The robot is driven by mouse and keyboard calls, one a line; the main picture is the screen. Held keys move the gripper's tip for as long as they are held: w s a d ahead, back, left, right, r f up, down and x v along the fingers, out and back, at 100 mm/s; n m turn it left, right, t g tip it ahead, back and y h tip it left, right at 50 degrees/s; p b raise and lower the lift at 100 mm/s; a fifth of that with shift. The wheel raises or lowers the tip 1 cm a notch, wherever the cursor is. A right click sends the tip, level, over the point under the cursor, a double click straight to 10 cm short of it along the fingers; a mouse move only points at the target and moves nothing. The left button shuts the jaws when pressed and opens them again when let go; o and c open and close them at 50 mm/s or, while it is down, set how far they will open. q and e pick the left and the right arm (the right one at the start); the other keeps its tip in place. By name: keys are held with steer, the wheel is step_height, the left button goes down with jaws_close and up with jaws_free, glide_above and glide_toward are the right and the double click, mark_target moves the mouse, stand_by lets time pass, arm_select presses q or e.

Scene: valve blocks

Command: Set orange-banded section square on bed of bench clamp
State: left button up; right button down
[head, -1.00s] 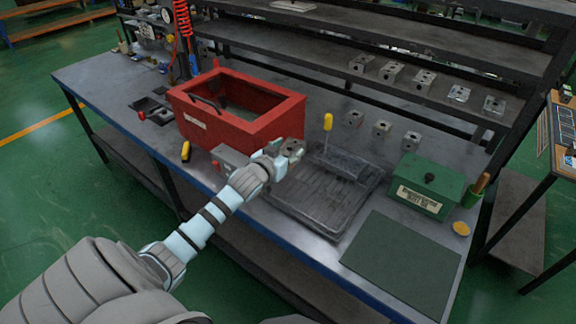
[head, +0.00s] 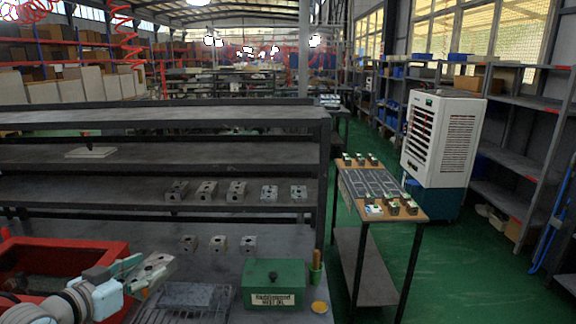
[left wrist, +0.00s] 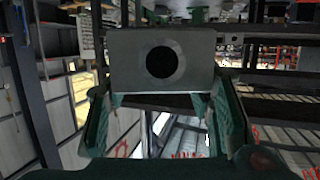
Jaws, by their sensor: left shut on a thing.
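My left gripper (head: 132,277) is at the lower left of the head view, shut on a grey metal valve block (head: 156,269). It holds the block above the bench, beside the red bin. In the left wrist view the block (left wrist: 122,62) shows a flat face with a round dark bore, between the green fingers. I see no orange band on the faces that show. No bench clamp can be made out in either view now. My right gripper is not in view.
The red bin (head: 90,258) stands at left. A ribbed dark tray (head: 190,296) and green box (head: 274,284) lie to the right. Several grey blocks sit on the bench and shelf (head: 100,190). A side table (head: 365,265) with more blocks stands right, a floor aisle beyond.

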arm_select(q)
steer(key=s+d+r+m+g+h, duration=0.25)
steer(key=s+d+m+h, duration=0.25)
steer(key=s+d, duration=0.4)
steer(key=s+d+f+m+g+h, duration=0.2)
steer(key=s+d+f+g, duration=0.1)
steer(key=s, duration=0.6)
step_height(320, 180, down, 2)
steer(key=shift+s+d+f+h, duration=0.15)
steer(key=shift+d+f+h, duration=0.15)
steer(key=shift+d, duration=0.4)
steer(key=shift+m, duration=0.3)
